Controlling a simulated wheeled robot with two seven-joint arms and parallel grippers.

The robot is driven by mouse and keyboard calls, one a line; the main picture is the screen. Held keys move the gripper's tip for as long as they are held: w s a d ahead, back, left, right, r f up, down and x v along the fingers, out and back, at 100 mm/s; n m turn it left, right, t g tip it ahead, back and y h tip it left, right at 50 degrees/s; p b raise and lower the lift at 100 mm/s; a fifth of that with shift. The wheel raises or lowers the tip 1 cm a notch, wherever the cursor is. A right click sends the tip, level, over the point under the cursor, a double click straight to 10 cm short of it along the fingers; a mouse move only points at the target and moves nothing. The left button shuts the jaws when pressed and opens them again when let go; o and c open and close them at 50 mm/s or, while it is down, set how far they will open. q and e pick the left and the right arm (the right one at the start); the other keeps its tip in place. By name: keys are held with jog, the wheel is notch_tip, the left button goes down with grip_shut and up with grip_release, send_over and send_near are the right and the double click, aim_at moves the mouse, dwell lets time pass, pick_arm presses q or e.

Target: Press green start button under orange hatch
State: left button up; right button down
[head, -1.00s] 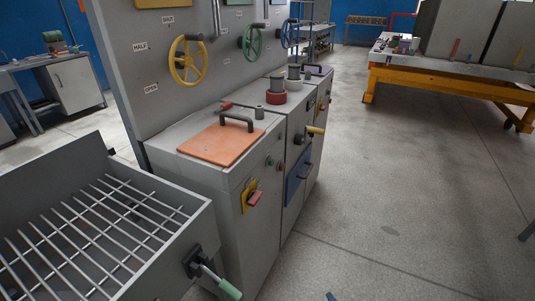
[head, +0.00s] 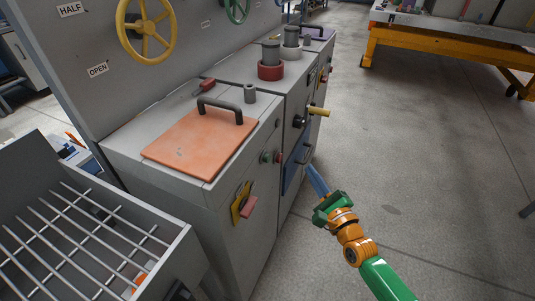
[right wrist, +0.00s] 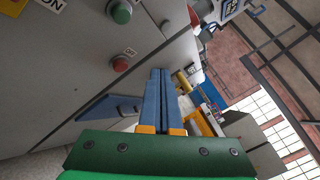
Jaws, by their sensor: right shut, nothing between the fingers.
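The orange hatch (head: 190,150) lies flat on top of the grey cabinet, with a dark arched handle. Below its right end, the green button (head: 265,157) sits on the cabinet front beside a red button (head: 279,158). In the right wrist view the green button (right wrist: 122,12) is at the upper edge, with the red button (right wrist: 120,64) below it. My right gripper (head: 311,168) is shut and empty, its blue fingers pressed together. It is in front of the cabinet, to the right of the buttons. In the right wrist view its fingertips (right wrist: 161,72) appear apart from both buttons. I see no left gripper.
A yellow plate with a red handle (head: 247,206) sticks out of the cabinet front. A yellow-handled knob (head: 318,112) projects farther right. A grey box with a barred grate (head: 82,240) stands at lower left.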

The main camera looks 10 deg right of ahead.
aim_at(267, 158)
jog(key=w+a+b, duration=0.1)
jog(key=w+a, duration=0.3)
jog(key=a, duration=0.3)
jog(key=shift+w+a, duration=0.15)
jog(key=shift+w, duration=0.25)
dwell(1.9)
jog(key=shift+w+a, duration=0.25)
jog(key=shift+a, duration=0.1)
jog(key=shift+w+a+b, duration=0.25)
jog(key=shift+a+b, duration=0.1)
jog(key=shift+b, duration=0.05)
dwell(0.7)
jog(key=shift+d, duration=0.1)
jog(key=shift+s+d, duration=0.5)
jog(key=shift+d, duration=0.05)
